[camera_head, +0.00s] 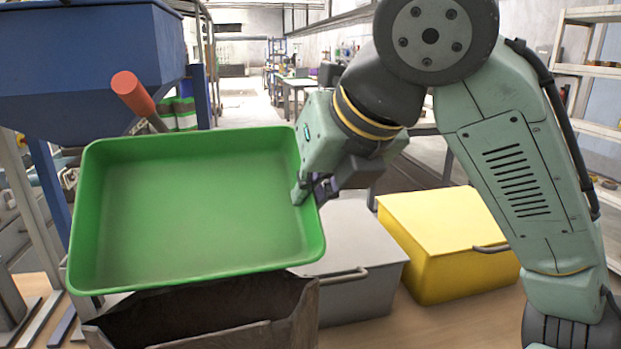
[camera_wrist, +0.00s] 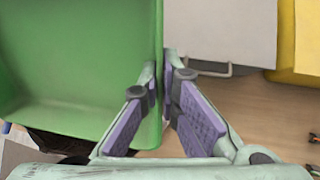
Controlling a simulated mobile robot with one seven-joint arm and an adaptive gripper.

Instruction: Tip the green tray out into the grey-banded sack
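The green tray (camera_head: 190,210) is held up over the sack, steeply tilted so that its inside faces the head camera. Its visible inside looks empty. My gripper (camera_head: 308,190) is shut on the tray's right rim. In the wrist view the tray wall (camera_wrist: 158,45) runs between the two purple-padded fingers (camera_wrist: 166,92). A brown sack (camera_head: 303,318) stands open below the tray, its mouth dark inside. The tray's lower edge is just above the sack's far rim. Any grey band on the sack is out of view, and its contents cannot be made out.
A grey bin (camera_head: 350,240) with a handle stands right of the sack, and a yellow bin (camera_head: 450,240) beyond it. A blue hopper (camera_head: 90,70) on a frame stands at the left, with an orange-red handle (camera_head: 132,92) behind the tray. Shelves (camera_head: 585,75) stand at the right.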

